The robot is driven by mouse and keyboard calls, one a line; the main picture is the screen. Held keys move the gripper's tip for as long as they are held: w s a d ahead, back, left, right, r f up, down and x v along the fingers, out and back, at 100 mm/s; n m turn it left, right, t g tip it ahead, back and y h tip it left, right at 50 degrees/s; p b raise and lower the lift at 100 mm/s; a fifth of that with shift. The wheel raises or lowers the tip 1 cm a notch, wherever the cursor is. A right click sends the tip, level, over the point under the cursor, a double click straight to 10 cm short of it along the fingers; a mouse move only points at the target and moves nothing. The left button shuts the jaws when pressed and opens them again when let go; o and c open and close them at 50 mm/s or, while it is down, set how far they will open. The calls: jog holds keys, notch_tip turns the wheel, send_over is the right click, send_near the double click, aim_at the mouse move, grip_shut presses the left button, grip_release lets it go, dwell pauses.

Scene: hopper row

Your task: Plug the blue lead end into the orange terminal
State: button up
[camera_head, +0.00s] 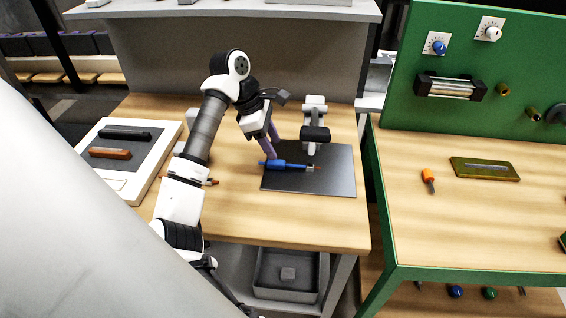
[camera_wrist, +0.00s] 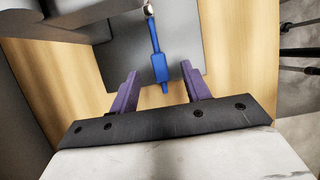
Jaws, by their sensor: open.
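The blue lead end (camera_head: 285,164) lies on a dark mat (camera_head: 335,180), with a metallic tip on its right side. My gripper (camera_head: 270,148) points down at its left part, with purple fingers apart. In the wrist view the blue lead end (camera_wrist: 160,68) shows between the two open fingers of my gripper (camera_wrist: 159,72), its thin part pointing away; I cannot tell whether they touch it. An orange-brown block (camera_head: 110,153) lies on a white-rimmed tray at left, beside a black block; I cannot tell whether it is the orange terminal.
A white and black stand (camera_head: 315,128) is at the mat's back edge. The white-rimmed tray (camera_head: 135,193) is left of my arm. A green bench (camera_head: 480,268) at right holds an orange-handled item (camera_head: 428,177) and a green plate (camera_head: 485,168). The wooden table's front is clear.

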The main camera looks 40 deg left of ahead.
aim_at(283, 162)
jog(key=shift+w+p+x, duration=0.2)
jog(key=shift+p+x, duration=1.2)
jog(key=shift+x, duration=1.75)
jog(key=shift+a, duration=0.1)
jog(key=shift+c, duration=0.2)
grip_shut()
